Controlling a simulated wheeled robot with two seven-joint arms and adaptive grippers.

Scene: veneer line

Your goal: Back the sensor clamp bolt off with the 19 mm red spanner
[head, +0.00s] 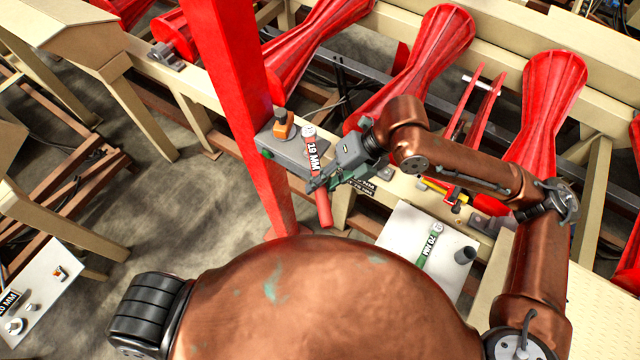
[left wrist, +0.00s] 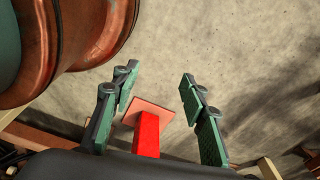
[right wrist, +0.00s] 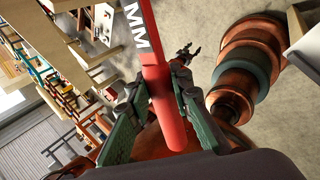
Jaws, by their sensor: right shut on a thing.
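The red spanner (head: 312,158), marked "19 MM", is in my right gripper (head: 322,184). In the right wrist view the green-padded fingers (right wrist: 165,95) close on its red handle (right wrist: 160,75). Its head end lies over the grey plate (head: 290,148), beside the orange sensor block (head: 284,125). I cannot tell whether the head sits around the clamp bolt, which I cannot make out. The handle end points toward me. My left gripper (left wrist: 160,95) is open and empty in the left wrist view, and I do not make it out in the head view.
A red post (head: 235,90) stands just left of the plate. A white tray (head: 400,228) at right holds a green spanner (head: 430,246) marked "20 MM" and a dark cylinder (head: 465,255). Red flared rollers (head: 545,110) line the back. Open floor lies at left.

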